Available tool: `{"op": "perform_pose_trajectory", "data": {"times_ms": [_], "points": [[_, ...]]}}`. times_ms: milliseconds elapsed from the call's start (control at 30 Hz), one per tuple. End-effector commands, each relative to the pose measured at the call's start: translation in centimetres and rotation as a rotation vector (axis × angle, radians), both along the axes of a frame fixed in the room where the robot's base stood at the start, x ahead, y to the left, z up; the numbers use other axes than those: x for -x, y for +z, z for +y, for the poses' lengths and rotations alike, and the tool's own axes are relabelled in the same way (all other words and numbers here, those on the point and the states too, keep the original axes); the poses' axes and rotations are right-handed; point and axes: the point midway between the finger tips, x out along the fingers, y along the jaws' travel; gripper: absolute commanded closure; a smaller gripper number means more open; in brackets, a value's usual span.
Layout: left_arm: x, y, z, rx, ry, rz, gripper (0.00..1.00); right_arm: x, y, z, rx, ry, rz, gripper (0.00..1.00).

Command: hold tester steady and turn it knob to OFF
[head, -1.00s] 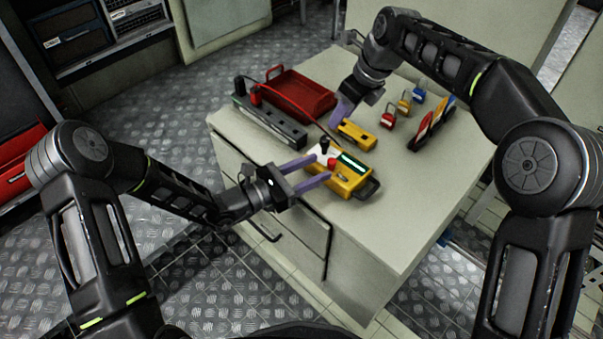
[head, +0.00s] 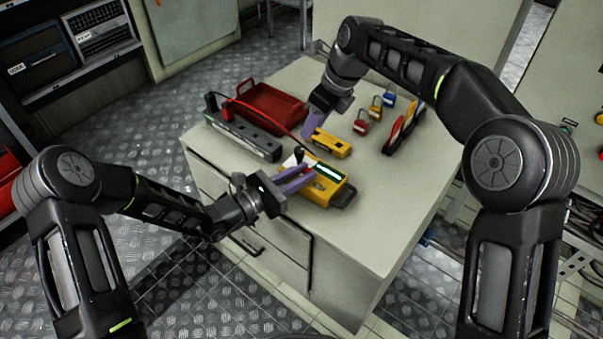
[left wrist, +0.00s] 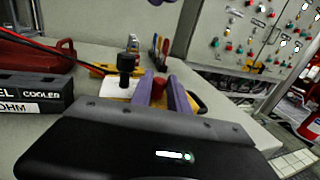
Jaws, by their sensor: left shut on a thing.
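The yellow tester (head: 333,190) lies on the cabinet top, with a lit green-white display strip, a black upright part (head: 299,152) on a white patch and a black handle at its right end. In the left wrist view, the fingers stand around a red round part (left wrist: 160,84) of the tester, just right of the black part (left wrist: 126,68). Which part is the knob, and its setting, I cannot tell. My right gripper (head: 310,130) points down behind the tester; its finger gap is not visible.
A smaller yellow device (head: 331,145) lies just behind the tester, close to my right fingers. A grey labelled box (head: 242,136) with a red cable and a red tray (head: 272,108) are at the left. Padlocks (head: 376,109) stand at the back right. The cabinet's right front is clear.

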Motion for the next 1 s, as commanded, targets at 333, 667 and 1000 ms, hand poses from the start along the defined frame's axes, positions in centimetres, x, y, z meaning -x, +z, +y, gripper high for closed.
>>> {"op": "perform_pose_trajectory", "data": {"times_ms": [333,667,1000], "points": [[0.0,0.0,0.01,0.0,0.0,0.0,1.0,0.0,0.0,0.0,0.0,0.0,0.0,0.64],[0.0,-0.01,0.02,0.0,0.0,0.0,1.0,0.0,0.0,0.0,0.0,0.0,0.0,0.64],[0.0,-0.01,0.03,0.0,0.0,0.0,1.0,0.0,0.0,0.0,0.0,0.0,0.0,0.64]]}}
